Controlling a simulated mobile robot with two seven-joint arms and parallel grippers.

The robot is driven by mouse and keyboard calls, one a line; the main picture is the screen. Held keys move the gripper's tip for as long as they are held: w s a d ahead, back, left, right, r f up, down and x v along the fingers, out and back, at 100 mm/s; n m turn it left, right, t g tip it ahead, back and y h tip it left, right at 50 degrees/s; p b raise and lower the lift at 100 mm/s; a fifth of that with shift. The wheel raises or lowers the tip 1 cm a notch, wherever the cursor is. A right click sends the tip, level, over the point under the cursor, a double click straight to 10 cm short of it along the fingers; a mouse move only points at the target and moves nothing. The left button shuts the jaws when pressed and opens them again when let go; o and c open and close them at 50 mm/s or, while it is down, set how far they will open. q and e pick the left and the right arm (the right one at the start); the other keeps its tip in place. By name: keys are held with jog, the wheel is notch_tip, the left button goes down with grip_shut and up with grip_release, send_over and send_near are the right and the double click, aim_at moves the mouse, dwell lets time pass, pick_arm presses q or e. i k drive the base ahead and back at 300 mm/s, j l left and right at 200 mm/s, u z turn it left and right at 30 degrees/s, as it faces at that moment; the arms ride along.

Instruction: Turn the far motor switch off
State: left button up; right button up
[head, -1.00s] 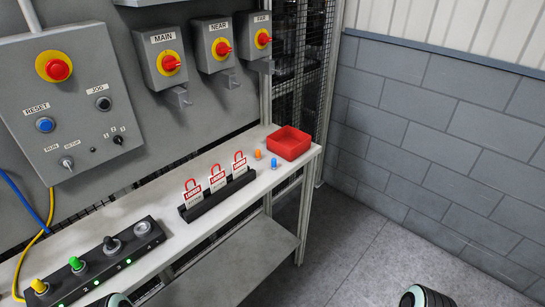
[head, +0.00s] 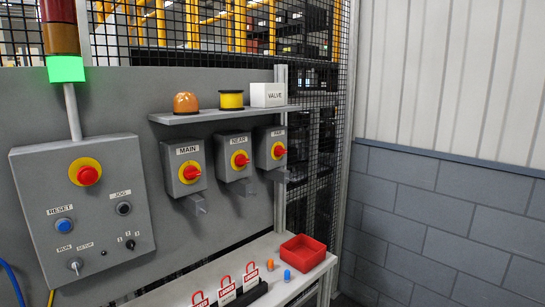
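Three grey switch boxes with red knobs on yellow discs hang in a row on the grey panel in the head view. The far motor switch (head: 271,150) is the rightmost, its label small and seen at an angle. Its red knob (head: 279,151) points to the right. Neither of my grippers is in view.
A shelf (head: 212,115) above the switches holds an orange dome, a yellow spool and a white valve box. A control box (head: 100,225) is at the left, under a lit green lamp (head: 66,69). Below, a bench carries a red tray (head: 303,252) and red-shackled padlock tags (head: 226,285).

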aim_at(278, 151)
jog(key=i+l+u, duration=0.1)
jog(key=u, duration=0.35)
jog(key=l+u, duration=0.3)
jog(key=u, duration=0.2)
jog(key=l+u, duration=0.4)
jog(key=l, duration=0.65)
